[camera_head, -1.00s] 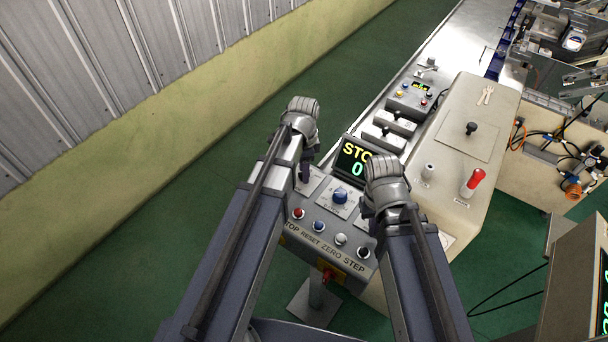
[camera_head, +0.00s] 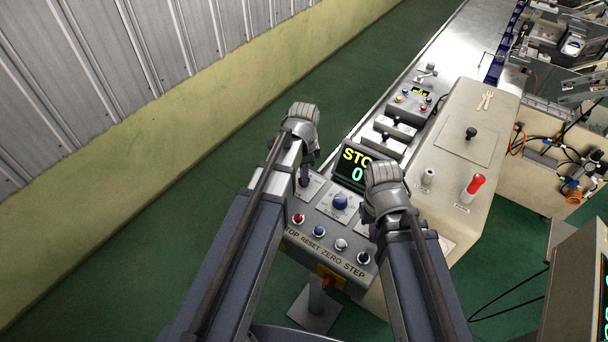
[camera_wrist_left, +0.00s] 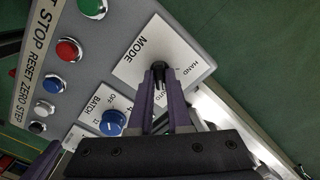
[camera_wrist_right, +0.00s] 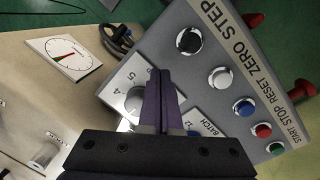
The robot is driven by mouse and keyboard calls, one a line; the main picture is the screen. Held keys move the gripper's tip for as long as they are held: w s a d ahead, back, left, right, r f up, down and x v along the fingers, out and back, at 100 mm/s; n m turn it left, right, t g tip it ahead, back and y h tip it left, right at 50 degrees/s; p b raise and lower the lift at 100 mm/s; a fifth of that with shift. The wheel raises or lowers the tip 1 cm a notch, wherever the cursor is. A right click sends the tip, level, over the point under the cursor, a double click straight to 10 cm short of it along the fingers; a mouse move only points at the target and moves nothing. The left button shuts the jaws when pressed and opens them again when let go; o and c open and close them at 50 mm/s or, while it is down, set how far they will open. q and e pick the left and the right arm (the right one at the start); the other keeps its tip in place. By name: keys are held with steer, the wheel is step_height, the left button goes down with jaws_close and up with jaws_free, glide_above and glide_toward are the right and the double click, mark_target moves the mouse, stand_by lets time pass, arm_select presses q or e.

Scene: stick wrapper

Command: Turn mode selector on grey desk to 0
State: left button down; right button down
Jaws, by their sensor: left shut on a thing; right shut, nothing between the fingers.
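The grey desk (camera_head: 325,222) is a sloped control panel with coloured buttons and a small display reading STO and 0. The mode selector (camera_wrist_left: 159,66) is a small black knob on a white MODE plate (camera_wrist_left: 140,55) with HAND printed beside it. My left gripper (camera_head: 305,180) is shut on the selector, and its purple fingers (camera_wrist_left: 160,80) cover part of the plate. I cannot read which mark the selector points to. My right gripper (camera_wrist_right: 160,82) is shut and empty above the desk, in front of a grey knob (camera_wrist_right: 135,101) on a numbered dial.
A blue BATCH knob (camera_head: 340,202) sits between the grippers. Red, blue, white and black buttons line the desk's front. Green floor lies open to the left.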

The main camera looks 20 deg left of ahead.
arm_select(q)
steer(key=shift+n, duration=0.3)
steer(key=n, duration=0.4)
steer(key=shift+n, duration=1.9)
steer(key=c, duration=0.9)
jaws_free()
steer(key=shift+o, duration=0.2)
steer(key=shift+r, duration=0.1)
